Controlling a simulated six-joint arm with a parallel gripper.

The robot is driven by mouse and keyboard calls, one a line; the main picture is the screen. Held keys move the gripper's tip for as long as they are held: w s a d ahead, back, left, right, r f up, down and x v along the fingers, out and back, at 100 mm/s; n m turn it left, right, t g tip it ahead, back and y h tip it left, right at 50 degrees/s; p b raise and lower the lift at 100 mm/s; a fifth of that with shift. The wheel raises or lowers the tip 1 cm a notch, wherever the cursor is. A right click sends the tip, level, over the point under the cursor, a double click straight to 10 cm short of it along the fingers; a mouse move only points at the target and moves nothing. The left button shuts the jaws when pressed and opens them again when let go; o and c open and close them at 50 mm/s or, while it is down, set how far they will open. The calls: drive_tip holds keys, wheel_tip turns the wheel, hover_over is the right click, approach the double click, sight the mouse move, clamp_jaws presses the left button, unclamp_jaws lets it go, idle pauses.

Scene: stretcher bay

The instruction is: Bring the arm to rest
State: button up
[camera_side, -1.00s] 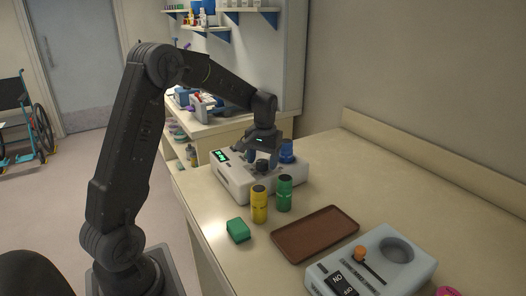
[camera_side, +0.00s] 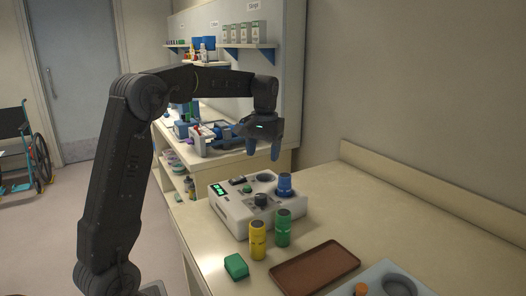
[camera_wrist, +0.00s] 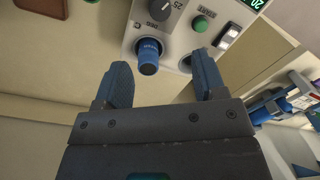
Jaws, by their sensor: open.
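My gripper (camera_side: 263,150) is raised above the work table, over the back of the white device (camera_side: 232,217). Its two blue fingers are apart, with nothing between them. In the wrist view the open fingers (camera_wrist: 162,72) point toward the device, which lies beyond them. The device has a green lit display (camera_side: 219,189), a dark knob (camera_side: 260,199) and a round well. A blue cylinder (camera_side: 284,187) stands upright at its right end. It also shows in the wrist view (camera_wrist: 148,58), apart from the fingers.
Yellow (camera_side: 258,240) and green (camera_side: 283,228) cylinders stand in front of the device. A green block (camera_side: 236,266), a brown tray (camera_side: 314,268) and a second device (camera_side: 385,281) lie nearer. A cluttered side bench and wall shelves stand behind. The table's right side is clear.

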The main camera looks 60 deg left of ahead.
idle(0.3)
drive_tip(key=s+d+r+m+t, duration=0.25)
drive_tip(key=s+d, duration=0.25)
drive_tip(key=d, duration=0.3)
drive_tip(key=s+d+f+m+t, duration=0.1)
drive_tip(key=s+d+f+m, duration=0.1)
drive_tip(key=s+d, duration=0.4)
drive_tip(key=s+d+f+m+t, duration=0.2)
drive_tip(key=s+d+f, duration=0.1)
drive_tip(key=s+d, duration=0.4)
drive_tip(key=s, duration=0.3)
drive_tip(key=shift+s+d, duration=0.2)
drive_tip(key=shift+s, duration=0.15)
drive_tip(key=shift+t, duration=0.25)
